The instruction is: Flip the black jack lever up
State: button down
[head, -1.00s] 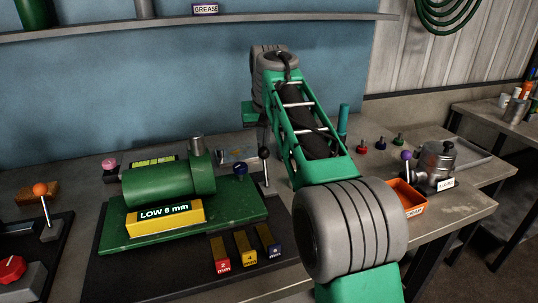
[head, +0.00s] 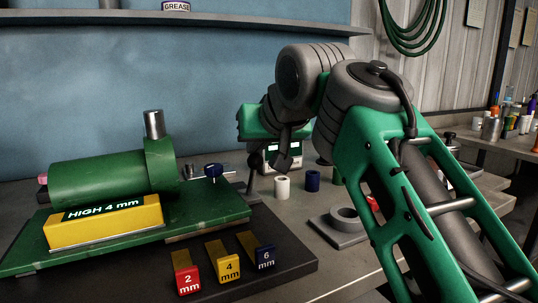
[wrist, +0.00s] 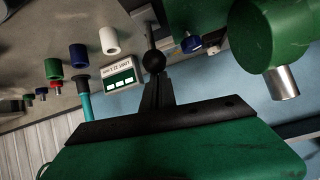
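The black jack lever is a thin dark rod with a black ball end (wrist: 153,61), seen in the wrist view just beyond my fingertips. My gripper (head: 288,158) hangs from the green wrist, right of the rod. In the wrist view my gripper (wrist: 156,78) has its dark fingers together, pointing at the ball. I cannot tell whether they touch it. The green machine (head: 98,180) bears a yellow sign (head: 105,222) reading "HIGH 4 mm".
Red, yellow and blue gauge blocks (head: 229,268) lie on the dark mat in front. A blue knob (head: 213,171) sits beside the machine. White and blue cylinders (head: 312,181), a small display box (head: 284,155) and a grey ring holder (head: 343,222) stand to the right.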

jog(key=shift+s+d+f, duration=0.1)
jog(key=shift+d+f, duration=0.1)
jog(key=shift+f, duration=0.25)
notch_tip(320, 180, up, 5)
jog(key=w+p, duration=0.2)
jog(key=p, duration=0.2)
jog(key=s+f+p+v, duration=0.1)
jog(key=p+v, duration=0.1)
jog(key=v, duration=0.6)
jog(key=shift+p, duration=0.35)
